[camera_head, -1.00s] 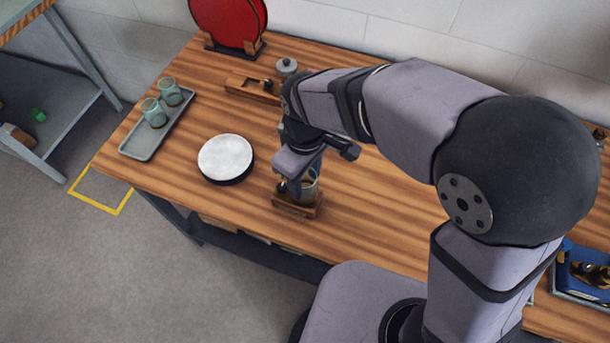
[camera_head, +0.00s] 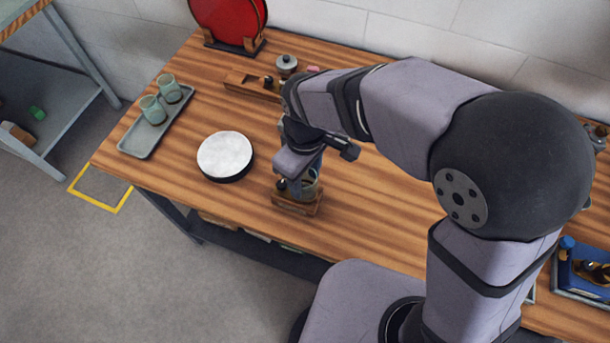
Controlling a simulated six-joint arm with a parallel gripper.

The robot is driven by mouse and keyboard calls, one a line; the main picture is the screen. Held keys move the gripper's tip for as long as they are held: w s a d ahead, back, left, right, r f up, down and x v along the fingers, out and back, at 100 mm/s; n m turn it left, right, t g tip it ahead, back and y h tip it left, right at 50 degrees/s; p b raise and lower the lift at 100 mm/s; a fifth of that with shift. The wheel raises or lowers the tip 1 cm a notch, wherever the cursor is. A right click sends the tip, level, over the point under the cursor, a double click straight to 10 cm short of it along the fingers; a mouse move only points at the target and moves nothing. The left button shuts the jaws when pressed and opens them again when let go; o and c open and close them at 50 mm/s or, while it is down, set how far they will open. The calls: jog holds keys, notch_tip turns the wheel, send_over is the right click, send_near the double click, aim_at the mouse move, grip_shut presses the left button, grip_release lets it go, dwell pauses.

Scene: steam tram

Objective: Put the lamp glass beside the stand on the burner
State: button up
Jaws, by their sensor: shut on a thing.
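My gripper (camera_head: 303,183) points down at the front middle of the table, shut on a greenish clear lamp glass (camera_head: 311,188). The glass is partly hidden by the fingers. It is at a small wooden holder (camera_head: 297,207) with a dark knob at its left; I cannot tell whether the glass touches the holder. Two similar glasses (camera_head: 153,110) stand upright on a grey tray (camera_head: 136,147) at the left. I cannot tell for sure which piece is the burner or the stand.
A round white-topped disc (camera_head: 225,155) lies left of my gripper. A wooden block (camera_head: 248,84) and a grey lidded piece (camera_head: 287,66) are behind. A red disc on a stand (camera_head: 230,22) is at the back left. A blue tray (camera_head: 580,270) is at the right. Table between is clear.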

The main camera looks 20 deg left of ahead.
jog(key=shift+f, duration=0.4)
dwell(0.4)
jog(key=o, duration=1.1)
jog(key=shift+r+b, duration=0.75)
jog(key=shift+r, duration=2.95)
